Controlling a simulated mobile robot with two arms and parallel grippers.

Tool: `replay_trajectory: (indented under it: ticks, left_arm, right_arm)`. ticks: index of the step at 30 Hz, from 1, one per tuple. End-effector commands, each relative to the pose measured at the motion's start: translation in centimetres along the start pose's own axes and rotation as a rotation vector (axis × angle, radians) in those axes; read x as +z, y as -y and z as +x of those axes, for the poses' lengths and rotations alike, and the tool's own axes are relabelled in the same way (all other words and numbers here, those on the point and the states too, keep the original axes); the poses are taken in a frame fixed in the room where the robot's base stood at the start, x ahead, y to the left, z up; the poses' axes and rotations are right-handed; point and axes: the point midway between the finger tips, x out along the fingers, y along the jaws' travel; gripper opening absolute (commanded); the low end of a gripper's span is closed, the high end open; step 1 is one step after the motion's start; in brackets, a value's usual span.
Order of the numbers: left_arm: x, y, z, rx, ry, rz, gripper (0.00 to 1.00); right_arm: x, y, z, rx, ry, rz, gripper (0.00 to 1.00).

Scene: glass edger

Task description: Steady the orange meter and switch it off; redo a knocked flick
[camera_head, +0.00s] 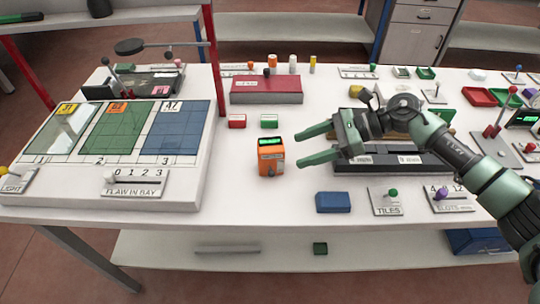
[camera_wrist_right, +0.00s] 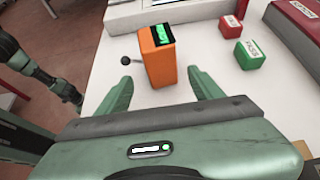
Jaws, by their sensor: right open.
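The orange meter (camera_head: 271,162) stands upright on the white table, with a lit green display on top. It also shows in the right wrist view (camera_wrist_right: 157,62), where a small dark-knobbed lever (camera_wrist_right: 127,60) sticks out from its left side. My right gripper (camera_head: 307,147) is open and empty just right of the meter in the head view. In the right wrist view, its two fingers (camera_wrist_right: 162,79) point toward the meter, which stands between their lines, slightly beyond the tips. I see no contact. My left gripper is not in view.
A red block (camera_head: 237,121) and a green block (camera_head: 269,121) stand behind the meter. A red box (camera_head: 266,90) lies farther back. A blue block (camera_head: 333,202) lies in front to the right. The panel rack (camera_head: 185,185) is at left. Table in front of the meter is clear.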

Motion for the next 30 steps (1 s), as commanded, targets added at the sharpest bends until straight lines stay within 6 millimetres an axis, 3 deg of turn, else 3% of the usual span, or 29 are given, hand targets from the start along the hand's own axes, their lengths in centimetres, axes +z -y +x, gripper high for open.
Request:
replay_trajectory:
  ticks: [3,9,15,21,30]
  left_arm:
    - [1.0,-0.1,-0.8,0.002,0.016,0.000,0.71]
    - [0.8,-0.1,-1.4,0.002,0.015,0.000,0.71]
    - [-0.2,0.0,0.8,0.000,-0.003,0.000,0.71]
    - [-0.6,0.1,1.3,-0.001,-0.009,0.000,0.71]
    - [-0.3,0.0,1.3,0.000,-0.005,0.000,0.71]
  right_arm:
    - [0.3,-0.1,1.7,0.002,0.001,0.001,0.66]
    - [0.3,-0.1,4.8,0.003,0.003,0.001,0.66]
    - [-0.2,0.0,7.4,0.001,0.003,0.000,0.66]
    - [0.0,0.0,8.5,0.000,0.003,0.001,0.66]
    - [0.1,0.0,8.6,0.000,0.002,0.001,0.66]
